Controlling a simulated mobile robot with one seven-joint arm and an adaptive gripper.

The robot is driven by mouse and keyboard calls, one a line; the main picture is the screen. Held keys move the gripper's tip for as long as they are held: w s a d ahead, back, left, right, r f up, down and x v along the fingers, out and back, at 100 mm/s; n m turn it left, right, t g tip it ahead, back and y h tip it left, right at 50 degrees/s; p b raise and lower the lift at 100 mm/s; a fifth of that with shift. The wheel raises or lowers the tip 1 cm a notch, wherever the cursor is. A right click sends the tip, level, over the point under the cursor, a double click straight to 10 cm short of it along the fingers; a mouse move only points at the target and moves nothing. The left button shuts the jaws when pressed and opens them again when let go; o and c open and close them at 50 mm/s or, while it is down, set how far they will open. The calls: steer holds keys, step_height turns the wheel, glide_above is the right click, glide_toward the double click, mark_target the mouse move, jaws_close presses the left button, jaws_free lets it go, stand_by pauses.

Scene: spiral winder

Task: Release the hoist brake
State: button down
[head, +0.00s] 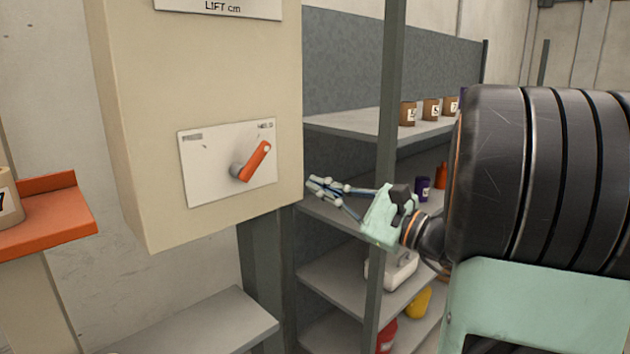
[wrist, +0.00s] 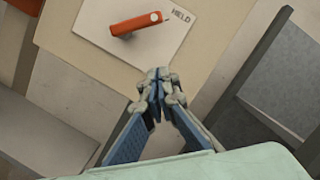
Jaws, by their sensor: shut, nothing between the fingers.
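The brake lever (head: 251,162) is an orange handle on a grey pivot. It is mounted on a white plate (head: 205,190) on the beige cabinet. The lever tilts up and right toward the "HELD" label. The label at the plate's upper left is too faint to read surely. In the wrist view, the lever (wrist: 135,25) and the plate (wrist: 160,48) lie beyond my fingertips. My gripper (head: 310,187) is shut and empty, to the right of the cabinet in the head view and apart from the lever. Its fingertips (wrist: 157,80) meet in the wrist view.
The beige cabinet (head: 200,60) has a "LIFT cm" panel at its top. A grey post (head: 388,100) and shelves (head: 345,122) with boxes and containers stand to the right. An orange tray (head: 50,225) juts in at left. A grey ledge (head: 200,325) lies below the cabinet.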

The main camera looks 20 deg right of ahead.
mark_target(255, 161)
steer(key=w+a+r+p, duration=0.2)
steer(key=w+a+r, duration=0.2)
steer(key=w+a, duration=0.1)
steer(key=shift+a, duration=0.85)
